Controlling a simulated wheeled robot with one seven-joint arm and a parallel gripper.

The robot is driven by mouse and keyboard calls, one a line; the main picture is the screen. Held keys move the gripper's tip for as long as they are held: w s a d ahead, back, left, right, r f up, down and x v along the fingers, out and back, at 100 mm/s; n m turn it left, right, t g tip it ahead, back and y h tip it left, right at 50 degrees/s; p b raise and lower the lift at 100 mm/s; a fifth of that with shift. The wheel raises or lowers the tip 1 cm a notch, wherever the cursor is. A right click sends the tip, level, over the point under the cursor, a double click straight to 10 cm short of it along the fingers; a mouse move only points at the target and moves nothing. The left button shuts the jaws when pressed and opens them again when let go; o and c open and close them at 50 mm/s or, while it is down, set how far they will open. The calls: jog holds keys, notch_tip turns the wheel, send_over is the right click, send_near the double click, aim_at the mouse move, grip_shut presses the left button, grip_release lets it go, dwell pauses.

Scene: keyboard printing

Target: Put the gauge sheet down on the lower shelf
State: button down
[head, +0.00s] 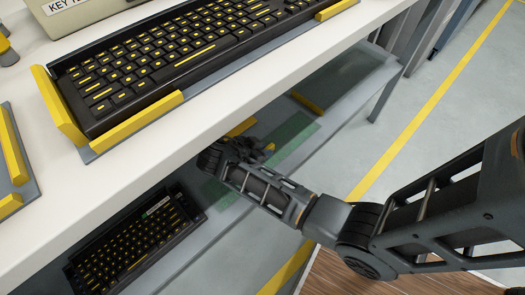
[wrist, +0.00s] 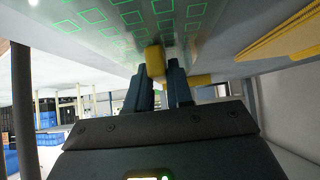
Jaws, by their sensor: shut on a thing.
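The gauge sheet (head: 293,137) is a see-through green-tinted sheet over the lower shelf (head: 335,100), under the white tabletop. In the wrist view the sheet (wrist: 115,18) shows rows of green outlined squares. My gripper (head: 243,150) reaches in under the tabletop edge. In the wrist view my gripper (wrist: 165,75) is shut on a yellow tab (wrist: 155,60) at the sheet. I cannot tell whether the sheet touches the shelf.
A black keyboard with yellow legends (head: 138,243) lies on the lower shelf at left. Another keyboard (head: 185,50) sits in a yellow-ended holder on the white tabletop (head: 115,185), close above my arm. A yellow bar (head: 308,103) lies farther along the shelf. Floor at right is open.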

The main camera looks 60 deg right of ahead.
jog(key=c, duration=1)
grip_release()
jog(key=p+v, duration=0.2)
jog(key=v, duration=1)
